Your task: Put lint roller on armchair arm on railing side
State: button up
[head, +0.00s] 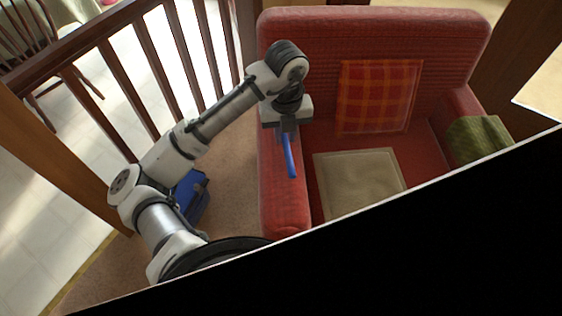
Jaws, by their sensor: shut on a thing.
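A blue stick-like thing (290,158), which I take to be the lint roller, hangs down from my gripper (287,126). My gripper is shut on it. The fingertips and the held end are small and partly hidden. The lint roller shows over the left arm (282,212) of the red armchair (370,30), the arm beside the wooden railing (125,35). I cannot tell whether the lint roller touches the armchair arm.
A plaid cushion (378,95) leans on the backrest and a beige cushion (358,180) lies on the seat. A green cloth (478,138) covers the right arm. A blue object (192,195) is on the floor by the railing. A black area hides the lower right.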

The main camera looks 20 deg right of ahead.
jog(key=shift+s+a+f+m, duration=0.2)
jog(key=shift+s+a+m, duration=0.1)
jog(key=shift+s+m, duration=0.1)
notch_tip(320, 180, down, 20)
jog(key=shift+p, duration=1.25)
jog(key=shift+f, duration=0.15)
jog(key=o, duration=0.9)
notch_tip(320, 180, up, 12)
jog(key=shift+s+r+b, duration=0.1)
jog(key=shift+r+b, duration=0.1)
jog(key=shift+b, duration=0.55)
